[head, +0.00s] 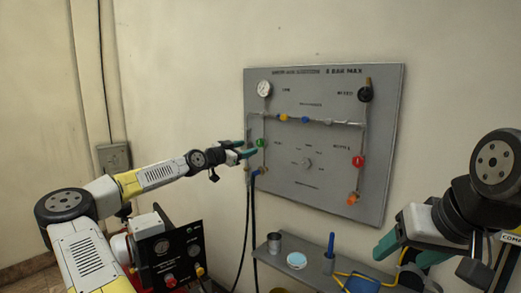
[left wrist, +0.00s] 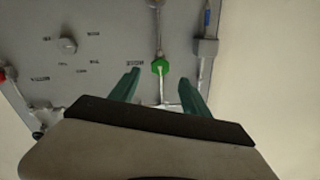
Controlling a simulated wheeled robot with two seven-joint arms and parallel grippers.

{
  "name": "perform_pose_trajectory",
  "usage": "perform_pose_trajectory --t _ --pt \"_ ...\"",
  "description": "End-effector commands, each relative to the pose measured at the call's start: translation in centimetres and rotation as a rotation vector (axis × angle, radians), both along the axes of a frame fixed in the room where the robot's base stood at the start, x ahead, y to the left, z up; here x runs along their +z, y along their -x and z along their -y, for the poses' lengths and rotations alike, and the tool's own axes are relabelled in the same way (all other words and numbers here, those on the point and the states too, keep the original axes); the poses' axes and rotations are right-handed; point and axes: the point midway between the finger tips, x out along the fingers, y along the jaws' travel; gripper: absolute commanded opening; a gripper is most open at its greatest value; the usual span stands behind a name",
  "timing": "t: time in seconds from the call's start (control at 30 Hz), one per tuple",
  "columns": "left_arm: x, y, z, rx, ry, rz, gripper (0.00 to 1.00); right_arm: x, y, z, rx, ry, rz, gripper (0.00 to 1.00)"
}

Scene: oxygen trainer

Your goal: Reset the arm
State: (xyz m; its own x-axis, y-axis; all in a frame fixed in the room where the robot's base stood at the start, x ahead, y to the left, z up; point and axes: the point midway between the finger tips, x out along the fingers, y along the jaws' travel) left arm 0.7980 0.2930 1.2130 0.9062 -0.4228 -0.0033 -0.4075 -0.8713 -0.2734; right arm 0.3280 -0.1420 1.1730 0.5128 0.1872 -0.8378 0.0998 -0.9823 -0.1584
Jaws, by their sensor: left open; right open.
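My left arm reaches in from the left to the grey wall panel. My left gripper (head: 247,149) is open beside the green knob (head: 260,142) at the panel's left pipe. In the left wrist view the green knob (left wrist: 160,66) lies ahead, between the two green fingers of the left gripper (left wrist: 159,88). I cannot tell whether the fingers touch it. My right gripper (head: 396,252) is open and empty at the lower right, apart from the panel and over the shelf area.
The panel (head: 310,215) carries a gauge (head: 264,88), a black knob (head: 365,94), a red knob (head: 358,161) and an orange knob (head: 352,199). A shelf (head: 315,272) below holds a metal cup (head: 274,242), a pale disc (head: 296,260) and a blue tool (head: 330,245). Dark hoses hang from the panel.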

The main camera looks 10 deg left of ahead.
Motion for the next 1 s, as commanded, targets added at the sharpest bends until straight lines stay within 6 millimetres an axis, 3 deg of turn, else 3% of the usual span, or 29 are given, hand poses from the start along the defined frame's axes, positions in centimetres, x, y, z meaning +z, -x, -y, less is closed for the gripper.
perform_pose_trajectory --t 0.13,0.27,0.4,0.53,0.63,0.73,0.87,1.0 --pt "-0.5 0.1 2.5 -0.035 -0.024 -0.031 0.55 0.0 0.0 0.0 0.000 0.000 0.000 0.64" --pt "-2.6 1.1 9.3 -0.131 -0.097 -0.133 0.55 0.0 0.0 0.0 0.000 0.000 0.000 0.64" --pt "-6.9 4.6 18.0 -0.242 -0.236 -0.331 0.55 0.0 0.0 0.0 0.000 0.000 0.000 0.64" --pt "-10.5 9.1 22.2 -0.273 -0.361 -0.516 0.55 0.0 0.0 0.0 0.000 0.000 0.000 0.64" --pt "-12.2 12.6 23.4 -0.250 -0.445 -0.641 0.55 0.0 0.0 0.0 0.000 0.000 0.000 0.64" --pt "-12.8 16.2 23.2 -0.190 -0.510 -0.749 0.55 0.0 0.0 0.0 0.000 0.000 0.000 0.64" --pt "-12.1 20.7 21.7 -0.072 -0.552 -0.859 0.55 0.0 0.0 0.0 0.000 0.000 0.000 0.64" --pt "-9.9 25.8 19.6 0.078 -0.533 -0.938 0.55 0.0 0.0 0.0 0.000 0.000 0.000 0.64"
